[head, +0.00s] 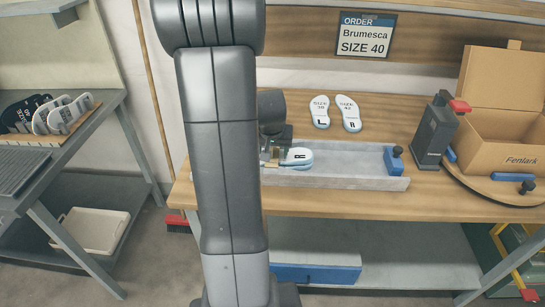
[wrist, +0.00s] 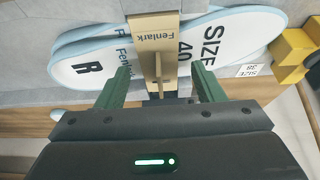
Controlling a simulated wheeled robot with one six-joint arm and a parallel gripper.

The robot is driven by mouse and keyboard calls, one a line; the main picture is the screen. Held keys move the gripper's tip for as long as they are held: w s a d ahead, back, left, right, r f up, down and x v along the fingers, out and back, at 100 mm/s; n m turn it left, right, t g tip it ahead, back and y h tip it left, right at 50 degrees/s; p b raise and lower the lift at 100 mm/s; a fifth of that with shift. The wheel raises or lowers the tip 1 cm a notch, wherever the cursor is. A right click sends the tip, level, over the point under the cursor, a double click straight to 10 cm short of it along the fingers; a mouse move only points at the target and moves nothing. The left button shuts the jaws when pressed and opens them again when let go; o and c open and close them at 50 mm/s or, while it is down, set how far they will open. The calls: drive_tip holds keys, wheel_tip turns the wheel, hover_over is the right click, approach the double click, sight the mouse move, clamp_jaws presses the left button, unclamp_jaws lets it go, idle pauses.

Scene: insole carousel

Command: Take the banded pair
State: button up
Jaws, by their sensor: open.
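The banded pair (wrist: 85,62) is two pale-blue-edged white insoles stacked together, printed R and SIZE 40, with a tan Fenlark band (wrist: 153,45) around the middle. It lies in the grey trough (head: 345,181) on the wooden bench; in the head view the pair (head: 297,158) is partly hidden by my arm. My gripper (wrist: 160,90) is open, its green fingers apart on either side of the band, near the pair's edge. I cannot tell whether they touch it. In the head view my arm hides most of the gripper.
Two loose insoles marked L and R (head: 348,113) lie behind the trough. An order sign (head: 365,35) reads Brumesca SIZE 40. A dark device (head: 435,132) and an open Fenlark carton (head: 502,140) stand right. A rack of insoles (head: 50,118) is at left.

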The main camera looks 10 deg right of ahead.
drive_tip(key=shift+f, duration=0.1)
drive_tip(key=c, duration=1.1)
drive_tip(key=shift+o, duration=0.2)
